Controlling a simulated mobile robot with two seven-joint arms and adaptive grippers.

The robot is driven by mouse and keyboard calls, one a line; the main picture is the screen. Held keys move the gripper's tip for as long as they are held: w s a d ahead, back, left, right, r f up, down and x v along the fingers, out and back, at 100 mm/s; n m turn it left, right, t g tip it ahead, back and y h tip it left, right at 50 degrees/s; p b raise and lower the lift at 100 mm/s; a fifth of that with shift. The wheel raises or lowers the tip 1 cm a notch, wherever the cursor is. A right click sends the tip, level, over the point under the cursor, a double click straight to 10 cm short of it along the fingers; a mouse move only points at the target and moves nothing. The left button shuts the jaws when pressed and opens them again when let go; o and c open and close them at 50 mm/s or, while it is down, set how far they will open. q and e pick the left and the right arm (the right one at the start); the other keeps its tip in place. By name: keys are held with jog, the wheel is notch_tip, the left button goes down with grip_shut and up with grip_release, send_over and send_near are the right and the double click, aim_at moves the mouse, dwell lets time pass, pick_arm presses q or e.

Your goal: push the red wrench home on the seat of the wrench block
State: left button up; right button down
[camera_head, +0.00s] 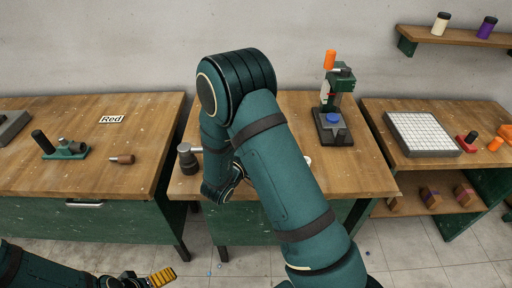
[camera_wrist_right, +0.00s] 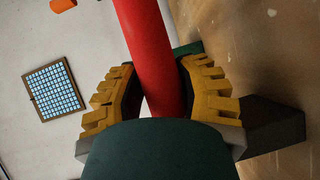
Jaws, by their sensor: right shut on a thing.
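The red wrench shows in the right wrist view as a thick red bar (camera_wrist_right: 147,38) running up between the yellow fingers. My right gripper (camera_wrist_right: 157,72) is shut on it. In the head view my own right arm hides this gripper and the wrench. A dark green piece (camera_wrist_right: 187,48) shows behind the bar in the wrist view; I cannot tell whether it is the wrench block. The seat and the wrench's contact with it are hidden. My left gripper (camera_head: 150,280) is low at the bottom left, in front of the left table, with nothing visible in it.

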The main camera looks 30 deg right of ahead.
jog(key=shift+f+b, duration=0.3)
jog(key=shift+f, duration=0.3)
jog(key=shift+c, duration=2.4)
grip_release()
jog(key=shift+f, duration=0.15)
jog(key=shift+v, duration=4)
jog(key=shift+a, duration=0.1)
